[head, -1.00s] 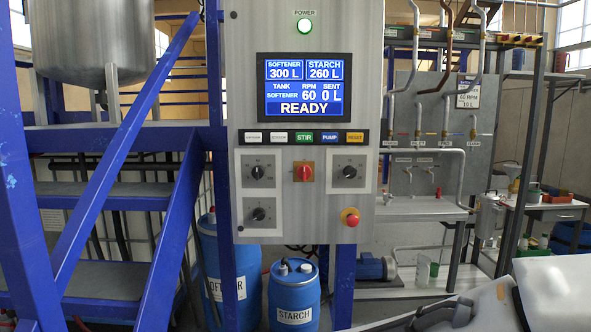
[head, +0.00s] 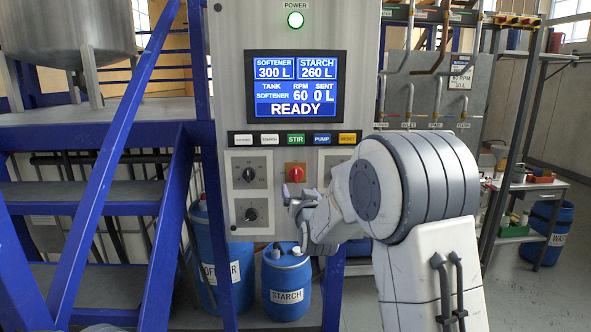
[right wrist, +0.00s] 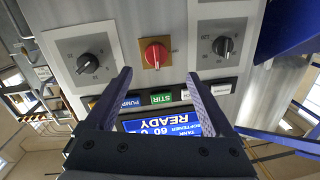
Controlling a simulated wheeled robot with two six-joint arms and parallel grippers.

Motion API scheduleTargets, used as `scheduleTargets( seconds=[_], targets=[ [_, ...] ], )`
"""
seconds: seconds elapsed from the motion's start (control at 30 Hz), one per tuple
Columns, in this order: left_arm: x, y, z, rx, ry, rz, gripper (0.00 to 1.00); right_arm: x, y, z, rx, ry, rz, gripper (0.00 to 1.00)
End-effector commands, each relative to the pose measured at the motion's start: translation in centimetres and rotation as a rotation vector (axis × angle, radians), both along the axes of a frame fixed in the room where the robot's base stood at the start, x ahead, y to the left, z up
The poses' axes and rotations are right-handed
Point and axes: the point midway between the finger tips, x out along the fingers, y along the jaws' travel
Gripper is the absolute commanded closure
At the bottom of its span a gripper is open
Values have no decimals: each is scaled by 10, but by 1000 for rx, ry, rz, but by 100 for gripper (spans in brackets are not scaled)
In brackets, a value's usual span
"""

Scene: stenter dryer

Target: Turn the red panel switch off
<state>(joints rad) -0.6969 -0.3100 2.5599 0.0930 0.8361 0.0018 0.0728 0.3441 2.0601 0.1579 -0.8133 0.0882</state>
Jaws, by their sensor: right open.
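The red panel switch (head: 295,172) is a red rotary knob on the grey control panel (head: 228,80), below the row of colored labels. In the right wrist view the red switch (right wrist: 157,55) shows upside down, its grip ridge roughly upright in the picture. My right gripper (head: 290,200) is just below the switch in the head view. In the right wrist view my right gripper's fingers (right wrist: 159,76) are spread, with the switch ahead between them. Nothing is between the fingers, and they look apart from the switch. My left gripper is not in view.
Black rotary knobs (head: 250,174) flank the switch. Blue stairs (head: 170,195) stand left. The starch drum (head: 287,285) stands below the panel. My right arm hides the panel's lower right.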

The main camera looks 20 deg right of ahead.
Motion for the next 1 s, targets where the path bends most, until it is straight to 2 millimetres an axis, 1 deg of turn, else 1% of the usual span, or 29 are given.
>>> scheduleTargets(
  seconds=[0.03,0.17,0.27,0.5,0.6,0.8,1.0],
  targets=[
    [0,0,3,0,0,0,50,3,-7,4,-1,-16,-12,13],
    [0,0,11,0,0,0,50,15,-12,8,-3,-29,-18,13],
    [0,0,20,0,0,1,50,31,-15,8,-2,-25,-17,13],
    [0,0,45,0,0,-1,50,75,-23,9,-2,-25,-16,13],
    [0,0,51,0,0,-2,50,88,-26,8,-3,-26,-15,13],
    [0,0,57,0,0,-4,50,102,-28,6,-3,-25,-15,13],
    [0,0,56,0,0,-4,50,104,-29,5,-3,-27,-14,13]
  ],
)
